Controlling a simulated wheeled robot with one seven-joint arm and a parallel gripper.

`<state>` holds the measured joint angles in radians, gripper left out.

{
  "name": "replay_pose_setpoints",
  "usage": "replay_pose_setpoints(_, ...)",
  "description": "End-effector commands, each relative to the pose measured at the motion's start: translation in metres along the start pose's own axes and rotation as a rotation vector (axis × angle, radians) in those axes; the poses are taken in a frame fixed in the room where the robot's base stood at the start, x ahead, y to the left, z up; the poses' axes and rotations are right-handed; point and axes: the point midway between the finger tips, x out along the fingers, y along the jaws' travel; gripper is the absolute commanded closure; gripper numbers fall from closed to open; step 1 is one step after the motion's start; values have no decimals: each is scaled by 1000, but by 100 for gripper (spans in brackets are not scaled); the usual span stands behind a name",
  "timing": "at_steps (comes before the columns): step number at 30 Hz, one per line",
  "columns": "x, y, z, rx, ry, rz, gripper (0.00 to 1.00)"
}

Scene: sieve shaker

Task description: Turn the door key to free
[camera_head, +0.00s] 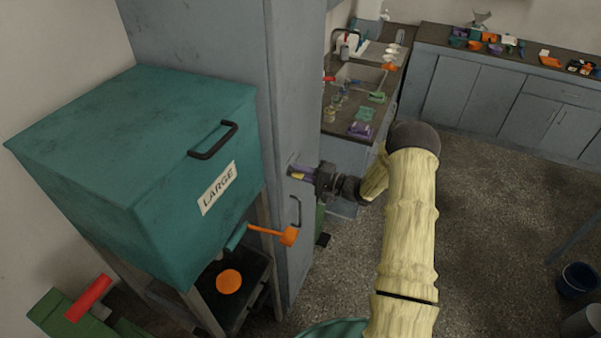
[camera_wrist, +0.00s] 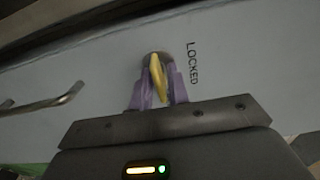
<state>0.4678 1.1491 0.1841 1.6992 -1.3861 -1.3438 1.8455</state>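The yellow door key (camera_wrist: 156,75) stands out of a round lock in the grey cabinet door, beside the word LOCKED (camera_wrist: 192,63) in the wrist view. The key looks slightly tilted in that view. My gripper (camera_wrist: 160,82) has its two purple fingers on either side of the key, close to the door. I cannot tell whether both fingers press on the key. In the head view my gripper (camera_head: 298,172) is at the side face of the tall grey cabinet (camera_head: 292,100). The key is mostly hidden there, with a little yellow showing between the fingers.
A metal door handle (camera_wrist: 45,105) is left of the lock in the wrist view. A teal box marked LARGE (camera_head: 130,160) stands beside the cabinet, with an orange-ended lever (camera_head: 288,236) sticking out below. A sink counter (camera_head: 350,118) is behind. The floor at right is mostly clear.

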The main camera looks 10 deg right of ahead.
Motion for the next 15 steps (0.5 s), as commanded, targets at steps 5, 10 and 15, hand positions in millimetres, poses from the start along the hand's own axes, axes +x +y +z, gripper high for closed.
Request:
replay_pose_setpoints(5,0,0,0,-1,-2,0,72)
replay_pose_setpoints(10,0,0,1,-1,-3,0,72)
replay_pose_setpoints(15,-11,2,0,-1,-1,0,72)
